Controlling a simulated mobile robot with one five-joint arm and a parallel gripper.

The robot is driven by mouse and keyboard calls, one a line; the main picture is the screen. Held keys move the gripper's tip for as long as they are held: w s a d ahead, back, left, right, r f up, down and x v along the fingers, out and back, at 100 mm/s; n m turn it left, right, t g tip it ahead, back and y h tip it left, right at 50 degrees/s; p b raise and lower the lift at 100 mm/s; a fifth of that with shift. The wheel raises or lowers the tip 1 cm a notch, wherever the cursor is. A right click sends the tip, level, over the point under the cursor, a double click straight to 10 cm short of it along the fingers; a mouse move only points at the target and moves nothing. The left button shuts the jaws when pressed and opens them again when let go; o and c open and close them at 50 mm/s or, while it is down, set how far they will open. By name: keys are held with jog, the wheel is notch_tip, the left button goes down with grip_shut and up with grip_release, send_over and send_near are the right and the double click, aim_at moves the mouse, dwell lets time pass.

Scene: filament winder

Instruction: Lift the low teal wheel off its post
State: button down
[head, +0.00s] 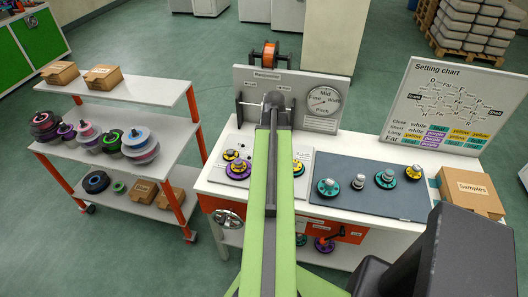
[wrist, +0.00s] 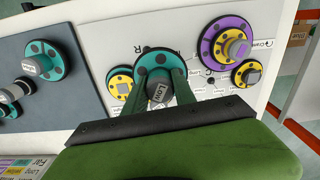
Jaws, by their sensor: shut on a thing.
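The low teal wheel (wrist: 153,58) shows in the wrist view with dark dots round its rim and a grey hub marked "Low" (wrist: 158,93). My gripper (wrist: 157,92) has one finger on each side of that hub and is shut on it. The wheel is over the white panel (wrist: 205,95); its post is hidden, and I cannot tell whether the wheel is seated or raised. In the head view my green arm (head: 271,205) covers the wheel and my fingertips.
A yellow-and-teal wheel (wrist: 120,85) sits close beside my gripper. A purple-and-yellow wheel (wrist: 228,42) and a small yellow one (wrist: 246,73) are on the other side. A dark mat (head: 345,205) holds several wheels. A Samples box (head: 470,192) stands at right.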

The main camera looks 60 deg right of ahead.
jog(key=s+d+r+p, duration=0.1)
jog(key=s+r+p, duration=0.2)
jog(key=s, duration=0.4)
jog(key=shift+s+d+r+p, duration=0.15)
jog(key=shift+s+r+p, duration=0.2)
jog(key=shift+r, duration=0.5)
